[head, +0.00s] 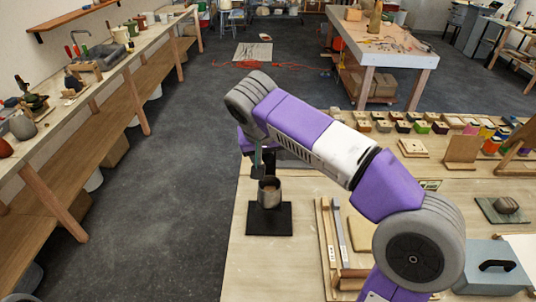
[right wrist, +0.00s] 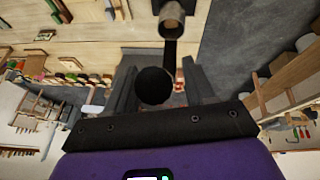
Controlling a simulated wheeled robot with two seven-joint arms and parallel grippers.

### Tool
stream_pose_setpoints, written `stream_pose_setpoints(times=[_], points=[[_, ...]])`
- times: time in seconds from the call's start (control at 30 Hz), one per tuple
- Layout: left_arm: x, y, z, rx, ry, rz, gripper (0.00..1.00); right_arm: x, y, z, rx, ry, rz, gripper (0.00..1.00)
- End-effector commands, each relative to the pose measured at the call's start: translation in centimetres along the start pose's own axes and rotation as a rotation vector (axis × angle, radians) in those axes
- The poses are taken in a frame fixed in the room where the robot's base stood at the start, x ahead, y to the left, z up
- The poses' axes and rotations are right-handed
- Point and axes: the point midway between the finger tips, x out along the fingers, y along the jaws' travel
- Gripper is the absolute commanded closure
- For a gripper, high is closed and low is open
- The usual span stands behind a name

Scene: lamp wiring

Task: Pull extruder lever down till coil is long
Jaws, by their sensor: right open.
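The extruder's grey cylinder (head: 269,194) stands upright on a dark square base plate (head: 268,220) near the left edge of the worktable. In the right wrist view the extruder cylinder (right wrist: 172,14) shows at the top, with its lever (right wrist: 170,50) running from it toward my gripper. The lever's round black knob (right wrist: 153,87) appears between the spread fingers of my right gripper (right wrist: 158,72), and I cannot tell whether they touch it. The right gripper is open; in the head view it is largely hidden by my arm. No coil can be made out. My left gripper is out of view.
Wooden strips (head: 328,235) and a blue-grey box (head: 492,278) lie right of the extruder. Several small pots (head: 420,127) line the table's back edge. A long wooden bench (head: 110,75) runs along the left wall, with open floor between.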

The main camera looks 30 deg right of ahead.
Motion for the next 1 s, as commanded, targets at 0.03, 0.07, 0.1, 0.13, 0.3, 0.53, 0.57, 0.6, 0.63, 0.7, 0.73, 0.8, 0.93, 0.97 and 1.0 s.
stream_pose_setpoints(times=[0.03, 0.07, 0.1, 0.13, 0.3, 0.53, 0.57, 0.6, 0.63, 0.7, 0.73, 0.8, 0.93, 0.97, 1.0], points=[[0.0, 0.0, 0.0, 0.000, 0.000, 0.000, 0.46, 0.0, 0.0, 0.0, 0.000, 0.000, 0.000, 0.46], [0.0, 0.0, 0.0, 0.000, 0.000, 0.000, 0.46, 0.0, 0.0, 0.0, 0.000, 0.000, 0.000, 0.46], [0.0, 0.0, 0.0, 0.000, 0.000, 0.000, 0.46, 0.0, 0.0, 0.0, 0.000, 0.000, 0.000, 0.46], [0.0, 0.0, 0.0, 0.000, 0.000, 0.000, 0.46, 0.0, 0.0, 0.0, 0.000, 0.000, 0.000, 0.46], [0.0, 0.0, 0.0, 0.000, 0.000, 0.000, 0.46, 0.0, 0.0, 0.0, 0.000, 0.000, 0.000, 0.65], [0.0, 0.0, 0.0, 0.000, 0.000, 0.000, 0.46, 0.0, 0.0, 0.0, 0.000, 0.000, 0.000, 1.00], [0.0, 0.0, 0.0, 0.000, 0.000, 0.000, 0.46, 0.0, 0.0, 0.0, 0.000, 0.001, 0.000, 1.00], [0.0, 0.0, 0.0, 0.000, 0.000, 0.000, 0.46, 0.0, 0.0, 0.0, 0.000, 0.001, 0.000, 1.00], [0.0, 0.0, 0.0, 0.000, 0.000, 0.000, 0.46, 0.0, 0.0, 0.0, 0.000, 0.001, 0.000, 1.00], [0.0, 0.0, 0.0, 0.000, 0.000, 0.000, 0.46, 0.0, 0.0, 0.0, 0.000, 0.001, 0.000, 1.00], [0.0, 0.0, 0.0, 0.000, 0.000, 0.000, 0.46, 0.0, 0.0, 0.0, 0.000, 0.001, 0.000, 1.00], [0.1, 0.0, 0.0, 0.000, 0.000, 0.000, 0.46, 0.0, 0.0, 0.0, 0.000, 0.003, 0.000, 1.00], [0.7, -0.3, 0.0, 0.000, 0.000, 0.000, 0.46, 0.3, -0.2, 0.3, -0.001, 0.016, 0.001, 1.00], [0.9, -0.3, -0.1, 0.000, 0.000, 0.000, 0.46, 0.4, -0.2, 0.5, -0.001, 0.022, 0.002, 1.00], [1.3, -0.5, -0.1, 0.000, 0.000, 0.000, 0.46, 0.6, -0.3, 0.7, -0.001, 0.031, 0.003, 1.00]])
